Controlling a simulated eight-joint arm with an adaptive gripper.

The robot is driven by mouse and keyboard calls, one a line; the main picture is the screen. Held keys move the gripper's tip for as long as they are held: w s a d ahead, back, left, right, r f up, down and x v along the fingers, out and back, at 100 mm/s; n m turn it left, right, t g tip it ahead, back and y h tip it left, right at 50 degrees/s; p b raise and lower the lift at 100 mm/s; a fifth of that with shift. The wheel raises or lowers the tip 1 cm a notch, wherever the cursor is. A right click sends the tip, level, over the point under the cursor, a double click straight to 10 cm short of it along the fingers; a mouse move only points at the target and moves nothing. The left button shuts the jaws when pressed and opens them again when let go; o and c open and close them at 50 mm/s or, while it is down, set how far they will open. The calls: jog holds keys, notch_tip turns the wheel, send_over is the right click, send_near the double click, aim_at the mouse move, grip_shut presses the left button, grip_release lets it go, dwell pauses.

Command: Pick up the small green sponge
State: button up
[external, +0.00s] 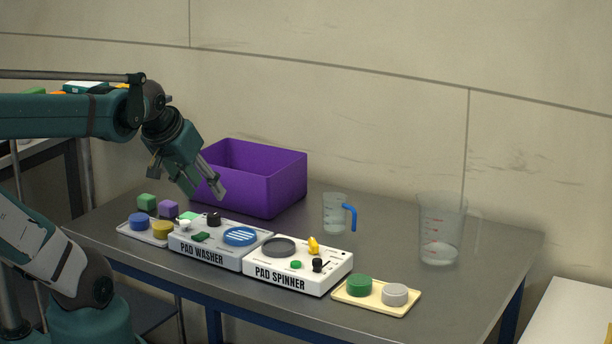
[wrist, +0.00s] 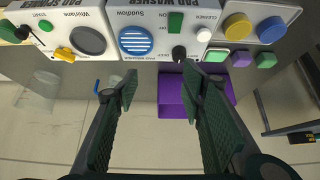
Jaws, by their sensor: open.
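Two small green blocks that look like sponges lie on the table behind the machines. One green block (external: 147,201) is at the far left, beside a purple block (external: 167,209); the other green block (external: 187,216) is partly hidden behind the pad washer. In the wrist view, the outer green block (wrist: 266,60), the purple block (wrist: 241,58) and the green block nearer the washer (wrist: 215,55) form a row right of my fingers. My gripper (external: 206,191) is open and empty, above the table, in front of the purple bin. It also shows in the wrist view (wrist: 161,76).
The purple bin (external: 262,187) stands behind. The pad washer (external: 205,251) and pad spinner (external: 297,275) stand in front, with a tray of blue and yellow pads (external: 140,232) left and a cream tray (external: 374,302) right. A blue-handled jug (external: 335,214) and a clear beaker (external: 440,230) stand right.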

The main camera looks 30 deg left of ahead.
jog(key=shift+a+r, duration=0.1)
dwell(0.3)
jog(key=m+g+p, duration=0.7)
jog(key=m+p, duration=0.6)
jog(key=m, duration=0.5)
send_over(145, 196)
jog(key=d, duration=0.1)
notch_tip(145, 196, down, 7)
jog(key=shift+f, duration=0.1)
jog(key=shift+a+f, duration=0.3)
jog(key=shift+a, duration=0.15)
jog(key=shift+f, duration=1.3)
jog(key=shift+f, duration=0.15)
